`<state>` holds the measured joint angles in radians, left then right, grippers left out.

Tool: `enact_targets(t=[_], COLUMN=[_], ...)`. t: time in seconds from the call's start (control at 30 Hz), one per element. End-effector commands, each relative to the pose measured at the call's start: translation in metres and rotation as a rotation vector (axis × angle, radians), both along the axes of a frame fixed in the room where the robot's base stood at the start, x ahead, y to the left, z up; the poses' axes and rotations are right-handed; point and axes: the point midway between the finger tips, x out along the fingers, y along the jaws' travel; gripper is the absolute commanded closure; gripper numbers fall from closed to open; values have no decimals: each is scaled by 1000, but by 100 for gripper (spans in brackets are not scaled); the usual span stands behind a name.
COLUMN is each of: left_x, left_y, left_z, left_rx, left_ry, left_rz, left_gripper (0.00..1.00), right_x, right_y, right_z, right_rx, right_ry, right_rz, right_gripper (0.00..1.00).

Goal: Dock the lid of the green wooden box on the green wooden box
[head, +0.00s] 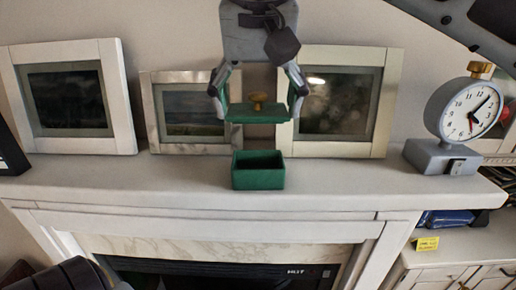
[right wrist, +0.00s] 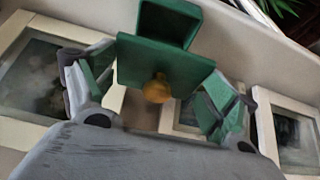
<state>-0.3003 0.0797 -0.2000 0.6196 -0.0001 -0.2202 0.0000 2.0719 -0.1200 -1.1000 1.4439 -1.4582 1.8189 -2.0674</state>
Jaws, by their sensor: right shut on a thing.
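The green wooden box (head: 258,180) stands open at the top on the white mantel shelf, near its front edge. Its green lid (head: 240,114) has a brass-coloured knob (head: 259,98) on top. My right gripper (head: 258,108) points down and is shut on the lid, with one finger at each side edge. The lid hangs roughly level above the box, with a clear gap between them. In the right wrist view, the lid (right wrist: 150,60) is between the fingers and partly covers the box (right wrist: 172,20) beyond it. My left gripper is not in view.
Framed pictures lean on the wall behind: one at left (head: 124,100), a smaller one in the middle (head: 152,115), one at right (head: 390,100). A grey clock (head: 440,155) stands at the right end. The shelf is free on both sides of the box.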

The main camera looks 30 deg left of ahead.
Motion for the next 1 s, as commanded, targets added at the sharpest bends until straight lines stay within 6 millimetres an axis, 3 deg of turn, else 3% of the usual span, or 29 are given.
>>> enact_targets(t=[0.3, 0.77, 1.0], left_x=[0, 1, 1], left_y=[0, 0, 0], left_z=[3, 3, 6], left_rx=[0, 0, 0], left_ry=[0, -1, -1], left_rz=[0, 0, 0], left_gripper=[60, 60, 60], right_x=[0, 0, 0], right_y=[0, 0, 0], right_z=[-38, -44, -64], right_rx=[-1, 0, -1], right_ry=[1, 0, 1], right_rz=[0, -1, 1], right_gripper=[38, 38, 38])
